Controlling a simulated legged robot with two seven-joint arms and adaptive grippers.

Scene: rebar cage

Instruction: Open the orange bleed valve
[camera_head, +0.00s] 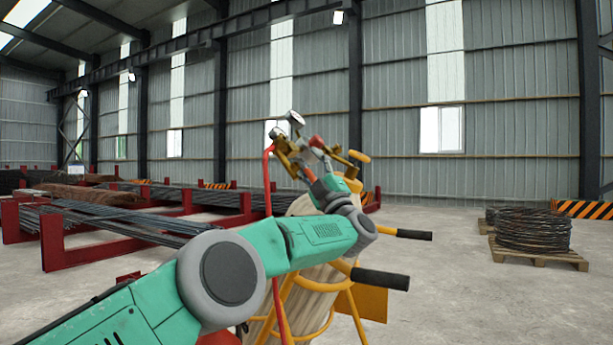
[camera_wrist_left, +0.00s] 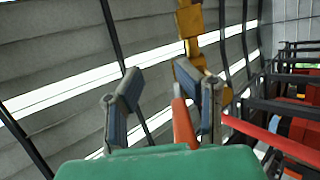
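An orange lever-like bar, likely the bleed valve's handle, shows in the left wrist view (camera_wrist_left: 183,122) between my left gripper's fingers, nearer the right-hand finger. An orange piece also shows in the head view (camera_head: 309,173) beside the gripper. My left gripper (camera_head: 322,157) is up at the brass regulator (camera_head: 284,154) on top of the gas cylinder. In the left wrist view the fingers of this gripper (camera_wrist_left: 164,97) stand apart with a clear gap. I cannot tell whether a finger touches the bar. The valve body is hidden. My right gripper is not in view.
Round gauges (camera_head: 295,118) sit on the regulator. A red hose (camera_head: 267,185) hangs on its left. The tan cylinder (camera_head: 312,285) stands in a yellow trolley with black handles (camera_head: 380,279). Red racks of rebar (camera_head: 55,240) lie left. Floor is clear toward the wire coil (camera_head: 533,229).

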